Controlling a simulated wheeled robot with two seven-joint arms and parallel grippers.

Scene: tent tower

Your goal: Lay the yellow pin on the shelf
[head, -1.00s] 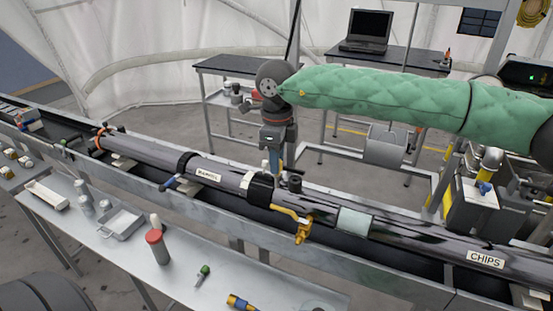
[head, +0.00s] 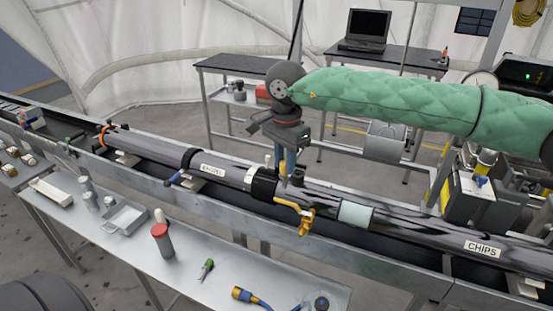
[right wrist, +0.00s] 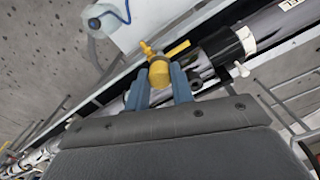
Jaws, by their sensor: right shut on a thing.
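My right gripper (head: 286,178) is over the long dark tube (head: 232,174), its blue fingers pointing down. In the right wrist view, the fingers (right wrist: 160,88) are shut on a yellow cylinder, the yellow pin (right wrist: 158,73). The fingers hide it in the head view. A yellow bent handle (head: 303,215) is on the near side of the tube, just below the gripper; it also shows beyond the pin in the right wrist view (right wrist: 176,49). The grey shelf (head: 215,252) runs along the front, below the tube. My left gripper is not in view.
The trough's metal side rail (head: 150,188) stands between tube and shelf. A laptop (head: 366,29) is behind.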

